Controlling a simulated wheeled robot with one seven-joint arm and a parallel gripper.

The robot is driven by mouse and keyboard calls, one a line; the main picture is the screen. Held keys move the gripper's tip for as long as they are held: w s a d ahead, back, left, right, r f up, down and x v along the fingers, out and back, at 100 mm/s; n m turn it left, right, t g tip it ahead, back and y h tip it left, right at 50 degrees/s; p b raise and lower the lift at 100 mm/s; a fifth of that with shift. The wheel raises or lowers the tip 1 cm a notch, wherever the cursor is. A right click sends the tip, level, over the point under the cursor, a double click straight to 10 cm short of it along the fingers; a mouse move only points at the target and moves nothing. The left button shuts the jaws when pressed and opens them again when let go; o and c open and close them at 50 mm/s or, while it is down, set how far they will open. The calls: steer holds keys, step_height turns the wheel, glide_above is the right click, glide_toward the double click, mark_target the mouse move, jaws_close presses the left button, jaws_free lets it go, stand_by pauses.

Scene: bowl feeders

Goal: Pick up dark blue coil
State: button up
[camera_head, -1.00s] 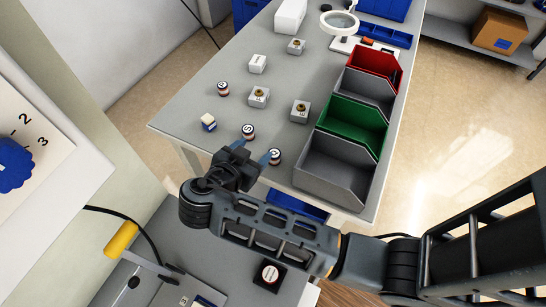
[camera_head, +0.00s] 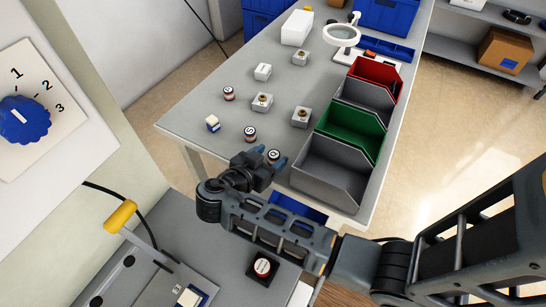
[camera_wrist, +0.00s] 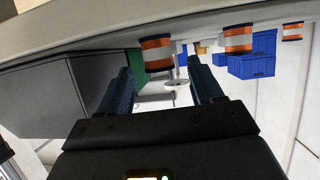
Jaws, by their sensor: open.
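Short round coils with labelled tops stand on the grey table. The nearest coil (camera_head: 273,155) is at the tips of my gripper (camera_head: 271,160).
A grey open bin (camera_head: 345,185) stands close to the right of my gripper, with a green bin (camera_head: 350,128) behind.

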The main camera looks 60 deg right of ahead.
mark_target(274, 154)
steer(key=shift+p+x, duration=0.6)
steer(key=shift+x, duration=1.75)
steer(key=shift+w+f, duration=0.1)
steer(key=shift+c, duration=0.4)
steer(key=c, duration=1)
step_height(274, 154, up, 10)
steer(key=shift+b, duration=0.4)
